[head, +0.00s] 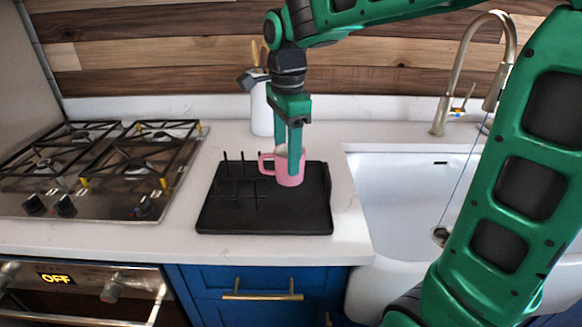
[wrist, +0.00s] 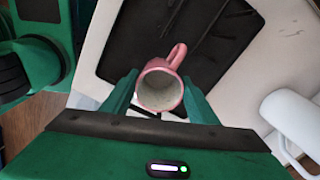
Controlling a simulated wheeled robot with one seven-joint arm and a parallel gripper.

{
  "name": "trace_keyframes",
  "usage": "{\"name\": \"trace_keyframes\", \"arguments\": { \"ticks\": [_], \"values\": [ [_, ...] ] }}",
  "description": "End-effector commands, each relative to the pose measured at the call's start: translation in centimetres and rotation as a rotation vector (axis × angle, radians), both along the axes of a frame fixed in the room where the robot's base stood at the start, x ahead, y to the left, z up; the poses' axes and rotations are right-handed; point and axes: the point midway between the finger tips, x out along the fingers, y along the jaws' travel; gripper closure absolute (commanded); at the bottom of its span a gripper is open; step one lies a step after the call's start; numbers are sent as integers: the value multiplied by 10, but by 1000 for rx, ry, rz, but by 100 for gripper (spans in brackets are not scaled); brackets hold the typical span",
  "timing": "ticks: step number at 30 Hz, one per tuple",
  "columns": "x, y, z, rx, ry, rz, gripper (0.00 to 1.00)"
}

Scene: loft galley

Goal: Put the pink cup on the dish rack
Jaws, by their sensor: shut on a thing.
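The pink cup (head: 288,173) is over or on the right part of the black dish rack (head: 262,222) in the head view, its handle pointing left. My gripper (head: 294,162) points down from above and is shut on the cup. In the wrist view the cup (wrist: 161,88) sits between the two fingers (wrist: 158,98), its open mouth towards the camera and its inside pale and empty. The dish rack (wrist: 205,45) shows beyond it. The cup looks upright. I cannot tell whether its base touches the rack.
The rack's black prongs (head: 240,180) stand left of the cup. A gas stove (head: 95,205) is at the left, a white sink (head: 400,200) with a tall faucet (head: 450,85) at the right. A white utensil holder (head: 261,110) stands behind the rack. The rack's front is clear.

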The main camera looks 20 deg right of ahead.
Motion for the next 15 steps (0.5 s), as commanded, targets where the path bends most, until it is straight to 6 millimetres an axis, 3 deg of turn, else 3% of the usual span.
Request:
{"name": "trace_keyframes", "arguments": {
  "ticks": [5, 15],
  "values": [
    [4, -7, -8, 0, 1, 2, 78],
    [4, -7, -45, 0, 1, 2, 78]
  ]
}}
